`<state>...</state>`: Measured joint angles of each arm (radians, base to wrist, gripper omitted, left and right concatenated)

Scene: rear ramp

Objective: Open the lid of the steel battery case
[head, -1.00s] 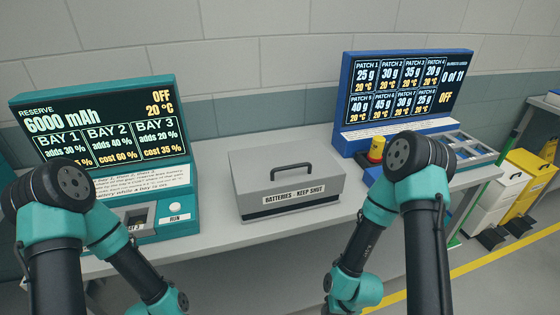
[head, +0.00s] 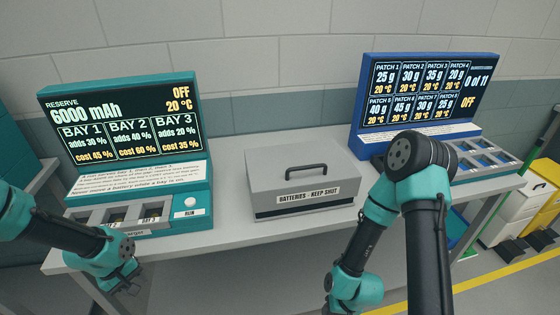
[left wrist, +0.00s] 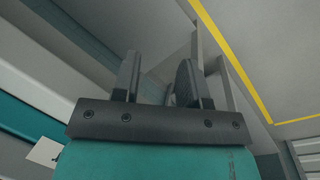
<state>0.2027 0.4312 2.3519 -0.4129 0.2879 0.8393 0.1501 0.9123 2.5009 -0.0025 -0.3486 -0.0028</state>
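The steel battery case (head: 275,200) stands on the grey bench in the middle of the head view. Its lid (head: 265,174) is shut, with a dark handle (head: 306,171) on top and a label reading "BATTERIES - KEEP SHUT" on the front. My left gripper (head: 126,284) is low at the bench's front edge, left of the case and apart from it. The left wrist view shows its two fingers (left wrist: 158,78) apart, with nothing clearly held. My right arm is to the right of the case, bent downward; its gripper is not visible.
The teal bay console (head: 195,175) stands left of the case, with bay slots and a RUN button. The blue patch console (head: 372,148) and a grey divided tray (head: 490,160) are on the right. Bench top (head: 230,222) around the case is clear.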

